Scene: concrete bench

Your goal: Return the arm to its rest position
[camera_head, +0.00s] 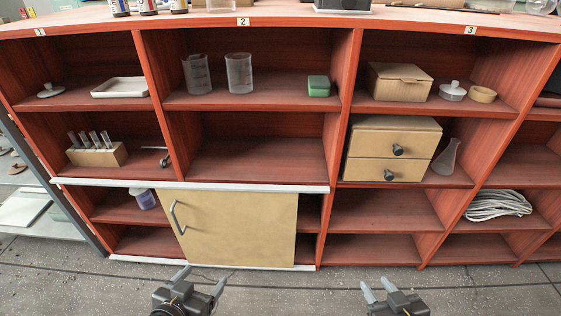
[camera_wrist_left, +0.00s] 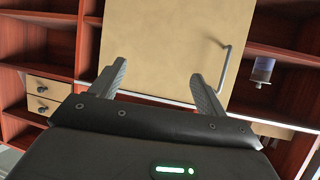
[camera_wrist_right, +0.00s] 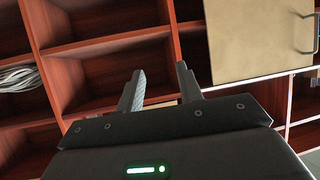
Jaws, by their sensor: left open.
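My left gripper (camera_head: 202,282) is low in the head view, in front of the shelf unit and below the tan sliding door (camera_head: 238,228). Its fingers are apart with nothing between them, as the left wrist view (camera_wrist_left: 160,85) also shows. My right gripper (camera_head: 380,287) is low and further right, in front of the lower empty compartments. Its fingers are apart and empty in the right wrist view (camera_wrist_right: 159,85). Both grippers are clear of the shelf. The door has a curved grey handle (camera_head: 176,218) at its left side and covers the middle of the lower bay.
The red shelf unit (camera_head: 332,95) spans the view. It holds beakers (camera_head: 239,73), a green box (camera_head: 318,86), a drawer box (camera_head: 392,150), a flask (camera_head: 446,158), a test-tube rack (camera_head: 97,155) and a cable coil (camera_head: 498,204). The floor (camera_head: 300,290) around the grippers is free.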

